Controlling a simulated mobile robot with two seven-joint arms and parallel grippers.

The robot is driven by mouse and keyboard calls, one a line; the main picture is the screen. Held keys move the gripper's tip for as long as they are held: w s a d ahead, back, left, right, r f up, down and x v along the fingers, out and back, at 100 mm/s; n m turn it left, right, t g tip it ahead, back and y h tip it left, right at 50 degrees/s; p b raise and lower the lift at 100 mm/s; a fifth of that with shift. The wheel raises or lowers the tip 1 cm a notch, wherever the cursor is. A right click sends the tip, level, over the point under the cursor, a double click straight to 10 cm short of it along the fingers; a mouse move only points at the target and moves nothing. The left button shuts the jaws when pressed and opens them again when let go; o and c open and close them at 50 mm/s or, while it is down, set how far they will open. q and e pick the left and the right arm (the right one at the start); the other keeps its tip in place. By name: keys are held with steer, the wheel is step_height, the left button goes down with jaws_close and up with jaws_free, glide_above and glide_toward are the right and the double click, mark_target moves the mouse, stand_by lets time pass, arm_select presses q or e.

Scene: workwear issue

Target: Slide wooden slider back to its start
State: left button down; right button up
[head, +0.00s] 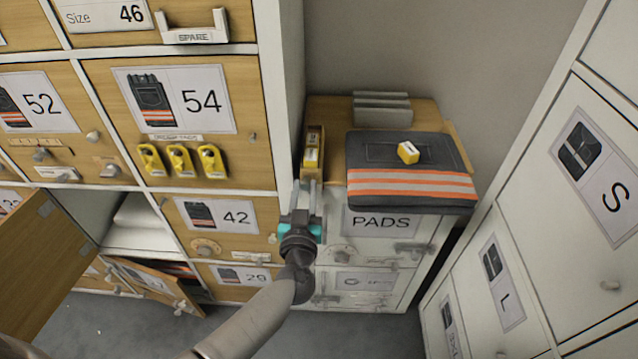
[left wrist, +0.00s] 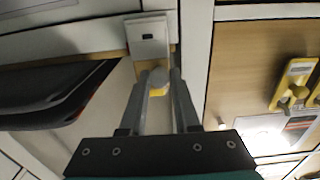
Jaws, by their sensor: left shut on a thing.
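A narrow wooden slider unit (head: 313,140) with yellow and white parts stands on the left edge of the PADS cabinet top, against the tall locker. My left gripper (head: 309,188) reaches it from the front in the head view. In the left wrist view its two fingers (left wrist: 161,92) are shut on a small round grey knob (left wrist: 158,77). A yellow part shows just behind the knob, and a white block (left wrist: 148,36) with a dark slot lies beyond. The fingers hide part of the slider, and its exact position along its track cannot be told. My right gripper is not in view.
Folded dark trousers (head: 408,185) with orange stripes lie right of the slider, a yellow block (head: 408,152) on top. Grey ridged holders (head: 382,107) stand behind. Yellow hooks (head: 180,160) hang on the locker at left. Open locker doors (head: 40,255) stick out lower left.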

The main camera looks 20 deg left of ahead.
arm_select(q)
steer(key=shift+s+a+f, duration=0.1)
steer(key=shift+s+a, duration=0.05)
steer(key=shift+a, duration=0.4)
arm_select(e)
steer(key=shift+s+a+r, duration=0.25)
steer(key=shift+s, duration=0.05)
arm_select(q)
steer(key=c, duration=0.9)
jaws_free()
steer(key=shift+a, duration=0.1)
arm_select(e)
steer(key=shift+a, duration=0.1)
